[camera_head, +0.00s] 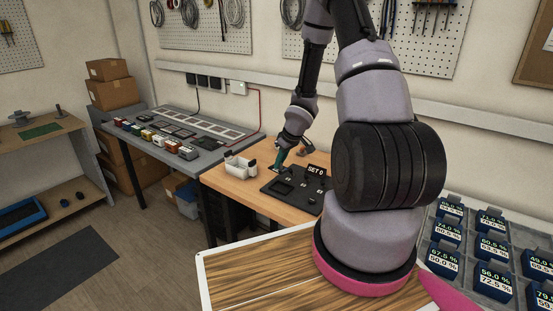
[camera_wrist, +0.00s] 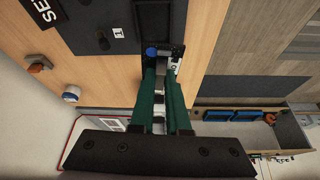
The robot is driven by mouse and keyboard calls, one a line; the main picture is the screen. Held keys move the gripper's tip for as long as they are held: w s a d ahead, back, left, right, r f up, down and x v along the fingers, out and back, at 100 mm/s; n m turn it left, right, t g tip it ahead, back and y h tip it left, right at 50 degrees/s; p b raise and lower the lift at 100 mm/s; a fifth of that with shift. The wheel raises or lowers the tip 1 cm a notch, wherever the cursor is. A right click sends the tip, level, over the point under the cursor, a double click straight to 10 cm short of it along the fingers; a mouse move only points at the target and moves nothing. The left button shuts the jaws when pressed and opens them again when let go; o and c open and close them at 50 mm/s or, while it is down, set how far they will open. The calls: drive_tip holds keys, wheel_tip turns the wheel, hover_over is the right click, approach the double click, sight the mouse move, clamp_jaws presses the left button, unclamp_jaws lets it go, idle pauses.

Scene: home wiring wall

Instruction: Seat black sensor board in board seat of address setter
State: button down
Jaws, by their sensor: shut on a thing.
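My gripper (camera_wrist: 165,72) has green fingers, closed on a small dark board (camera_wrist: 174,52) with a blue round part at one corner; I take it for the black sensor board. In the head view my gripper (camera_head: 277,170) is low over the back left of the address setter (camera_head: 272,187), a dark plate on the wooden bench with a "SET 0" sign (camera_head: 316,170). The setter also shows in the wrist view (camera_wrist: 158,18), just beyond the fingertips. The board is too small to make out in the head view. Whether it touches the setter I cannot tell.
A white holder (camera_head: 240,167) stands left of the setter. An orange-topped knob (camera_wrist: 38,64) sits on the bench. A grey table (camera_head: 215,150) with several coloured blocks is further left. A grey tray (camera_head: 505,238) of blue labelled units is at the right.

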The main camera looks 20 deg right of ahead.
drive_tip(key=shift+w+d+f+n+y, duration=0.2)
drive_tip(key=shift+d+f+n+y, duration=0.1)
drive_tip(key=shift+d+f+n, duration=0.5)
drive_tip(key=shift+f, duration=0.15)
drive_tip(key=shift+f, duration=2.8)
drive_tip(key=shift+a+f, duration=0.1)
drive_tip(key=shift+f, duration=0.8)
drive_tip(key=c, duration=0.8)
unclamp_jaws()
drive_tip(key=v, duration=1.1)
drive_tip(key=shift+w, duration=0.1)
